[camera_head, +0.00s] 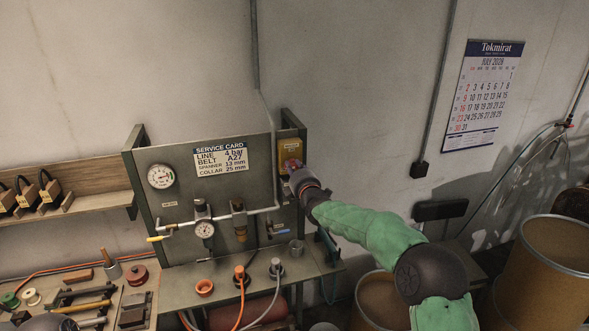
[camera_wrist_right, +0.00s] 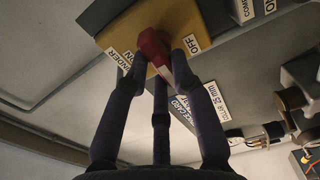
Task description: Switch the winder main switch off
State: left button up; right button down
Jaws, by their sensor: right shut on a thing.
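The winder main switch is a red handle (camera_wrist_right: 152,45) on a yellow box (camera_wrist_right: 190,18). The box (camera_head: 290,150) also shows in the head view, at the upper right of the grey-green panel. An OFF label (camera_wrist_right: 194,44) and a partly covered WINDER label (camera_wrist_right: 119,58) sit on either side of the handle. My right gripper (camera_wrist_right: 158,62) is shut on the red handle, with fingers on both sides of it. In the head view my right gripper (camera_head: 302,180) hides most of the handle. The handle's exact angle is hard to tell. My left gripper is not in view.
The panel (camera_head: 160,220) carries gauges, a service card (camera_head: 221,158), a pipe and a valve. Below it a bench (camera_head: 185,284) holds cups with orange and grey hoses. Tools lie at lower left. Drums (camera_head: 545,270) stand at right.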

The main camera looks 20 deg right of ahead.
dwell(0.5)
jog(key=c, duration=1)
grip_release()
jog(key=shift+c, duration=0.2)
jog(key=s, duration=1.2)
jog(key=shift+d, duration=0.15)
